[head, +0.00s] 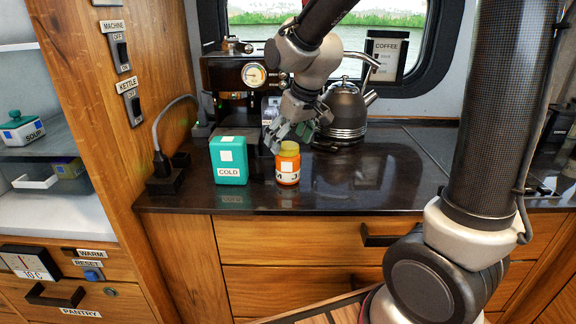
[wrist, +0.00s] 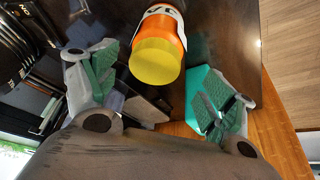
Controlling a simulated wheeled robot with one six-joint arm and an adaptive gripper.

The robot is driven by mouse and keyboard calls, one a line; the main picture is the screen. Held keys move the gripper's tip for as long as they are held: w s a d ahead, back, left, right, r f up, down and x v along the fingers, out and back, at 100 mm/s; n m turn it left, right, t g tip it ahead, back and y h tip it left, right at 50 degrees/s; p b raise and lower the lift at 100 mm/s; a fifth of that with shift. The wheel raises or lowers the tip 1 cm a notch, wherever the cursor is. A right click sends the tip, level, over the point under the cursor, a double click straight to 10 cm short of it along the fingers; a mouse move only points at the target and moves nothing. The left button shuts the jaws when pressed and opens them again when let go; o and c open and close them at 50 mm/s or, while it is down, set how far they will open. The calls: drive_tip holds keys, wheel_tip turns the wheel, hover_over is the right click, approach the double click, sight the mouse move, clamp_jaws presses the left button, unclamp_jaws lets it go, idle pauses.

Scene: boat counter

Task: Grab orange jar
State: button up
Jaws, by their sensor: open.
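The orange jar (head: 288,164) stands upright on the dark counter, with a yellow lid and a white label with dark letters. In the wrist view the jar (wrist: 164,38) shows at the top middle, its yellow lid facing the camera. My gripper (head: 287,133) is above and just behind the jar in the head view. In the wrist view my gripper (wrist: 158,95) has its green-padded fingers spread wide, with the jar showing beyond and between them. Nothing is held. I cannot tell from these views the exact gap between fingertips and jar.
A teal box marked COLD (head: 228,160) stands close left of the jar. A dark kettle (head: 345,110) is behind to the right, and a coffee machine (head: 238,82) with a gauge is behind. The counter (head: 385,180) is clear to the right of the jar.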

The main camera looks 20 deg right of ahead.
sight(285, 156)
drive_tip(key=x, duration=0.7)
drive_tip(key=shift+w+d, duration=0.1)
drive_tip(key=shift+d, duration=0.25)
drive_tip(key=c, duration=1.5)
drive_tip(key=shift+o, duration=0.2)
drive_tip(key=shift+r, duration=0.1)
